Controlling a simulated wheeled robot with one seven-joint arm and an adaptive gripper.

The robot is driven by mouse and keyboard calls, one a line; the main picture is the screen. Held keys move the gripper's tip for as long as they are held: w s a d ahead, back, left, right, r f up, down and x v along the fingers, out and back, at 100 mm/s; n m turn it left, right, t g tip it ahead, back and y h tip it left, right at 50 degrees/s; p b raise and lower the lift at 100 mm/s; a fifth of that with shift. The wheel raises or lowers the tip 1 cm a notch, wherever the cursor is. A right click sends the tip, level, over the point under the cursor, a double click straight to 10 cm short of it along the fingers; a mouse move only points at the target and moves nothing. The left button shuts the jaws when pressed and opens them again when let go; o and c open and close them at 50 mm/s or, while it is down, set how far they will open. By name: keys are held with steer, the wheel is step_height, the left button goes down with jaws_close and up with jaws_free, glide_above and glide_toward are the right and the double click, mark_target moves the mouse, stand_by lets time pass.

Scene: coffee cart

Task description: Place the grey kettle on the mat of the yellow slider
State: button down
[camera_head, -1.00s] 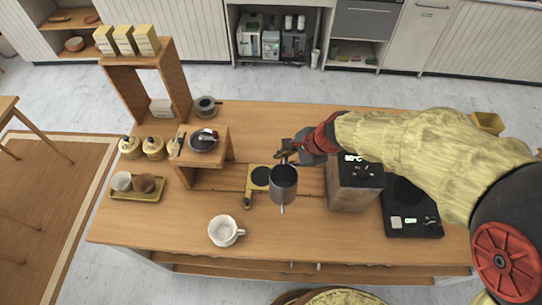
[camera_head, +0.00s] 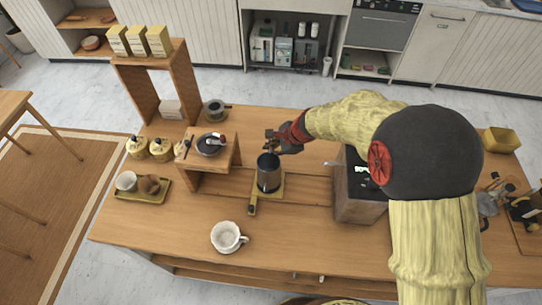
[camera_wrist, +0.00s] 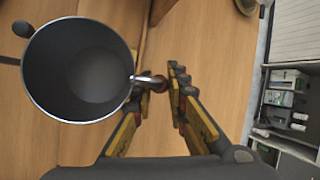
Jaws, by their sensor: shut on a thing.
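The grey kettle (camera_head: 269,176) is upright over the yellow slider (camera_head: 253,204) in the head view and hides the slider's mat. I cannot tell whether its base touches the mat. My gripper (camera_head: 270,142) is at the far side of the kettle. In the wrist view the kettle (camera_wrist: 80,70) is open-topped and empty, at the left, and my gripper (camera_wrist: 160,84) is shut on its handle.
A wooden box machine (camera_head: 357,200) stands right of the kettle. A wooden stand (camera_head: 220,155) with a dark pan is to the left. A white cup (camera_head: 226,237) stands in front left. The counter front (camera_head: 300,235) is clear.

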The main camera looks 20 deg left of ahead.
steer(key=shift+w+a+f, duration=0.15)
steer(key=shift+a+f, duration=0.1)
steer(key=shift+f, duration=0.15)
steer(key=shift+f+b, duration=0.4)
steer(key=shift+f, duration=1.05)
steer(key=shift+f, duration=0.15)
steer(key=c, duration=1.8)
jaws_free()
steer(key=shift+o, duration=0.2)
